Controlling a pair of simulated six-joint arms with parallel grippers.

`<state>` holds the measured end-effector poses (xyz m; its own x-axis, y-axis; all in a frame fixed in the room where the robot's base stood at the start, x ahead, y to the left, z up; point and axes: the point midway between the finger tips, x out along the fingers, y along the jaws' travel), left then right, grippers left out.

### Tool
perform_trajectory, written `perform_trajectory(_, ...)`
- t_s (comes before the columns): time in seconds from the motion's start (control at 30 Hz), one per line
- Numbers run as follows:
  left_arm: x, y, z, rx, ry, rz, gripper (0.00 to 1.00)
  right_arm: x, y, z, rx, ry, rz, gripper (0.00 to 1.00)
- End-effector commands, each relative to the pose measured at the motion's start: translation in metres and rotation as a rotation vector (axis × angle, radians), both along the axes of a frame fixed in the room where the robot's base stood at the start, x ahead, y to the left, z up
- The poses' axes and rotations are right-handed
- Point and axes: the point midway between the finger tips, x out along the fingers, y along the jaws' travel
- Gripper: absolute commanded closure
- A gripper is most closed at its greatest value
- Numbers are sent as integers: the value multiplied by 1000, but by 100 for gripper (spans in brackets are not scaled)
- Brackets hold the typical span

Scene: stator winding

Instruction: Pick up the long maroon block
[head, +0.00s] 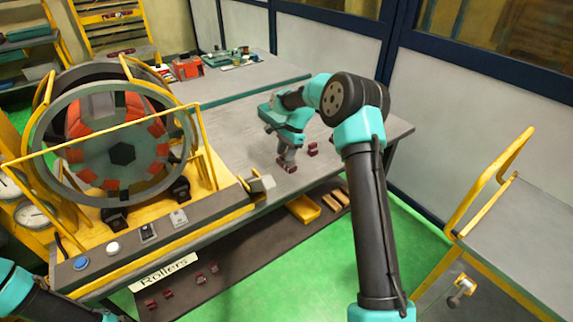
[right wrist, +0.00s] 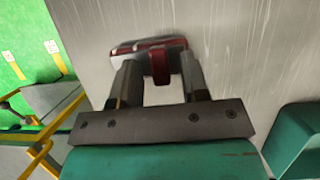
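My right gripper (head: 287,161) points down at the grey table top, close to its front edge. A maroon block (head: 290,168) is at its fingertips and partly hidden by them. In the right wrist view the two fingers (right wrist: 158,80) stand apart. The maroon block (right wrist: 160,67) with a pale strip lies at their tips, and part of it shows in the gap without filling it. Whether the fingers touch it I cannot tell. Another maroon block (head: 313,152) lies just to the right on the table. My left gripper is out of view.
A large stator machine (head: 122,153) in a yellow frame stands at left. Several maroon pieces (head: 167,294) lie on the lower shelf by the "Rollers" sign (head: 163,272). A yellow tray (head: 303,209) sits under the table. The table right of the gripper is mostly clear.

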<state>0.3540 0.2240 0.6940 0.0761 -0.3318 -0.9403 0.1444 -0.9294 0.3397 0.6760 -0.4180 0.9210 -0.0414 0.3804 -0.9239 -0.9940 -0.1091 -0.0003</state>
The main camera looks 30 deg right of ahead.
Motion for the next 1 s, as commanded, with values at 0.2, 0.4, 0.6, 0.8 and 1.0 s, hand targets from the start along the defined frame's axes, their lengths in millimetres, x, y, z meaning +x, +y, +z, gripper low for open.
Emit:
perform_trajectory(0.2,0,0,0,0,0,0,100,0,0,0,0,0,0,80)
perform_trajectory(0.4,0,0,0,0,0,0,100,0,0,0,0,0,0,99)
perform_trajectory(0.6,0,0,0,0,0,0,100,0,0,0,0,0,0,100)
perform_trajectory(0.8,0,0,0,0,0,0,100,0,0,1,-1,-2,-1,100)
perform_trajectory(1.0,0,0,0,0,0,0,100,0,0,4,-1,-2,0,100)
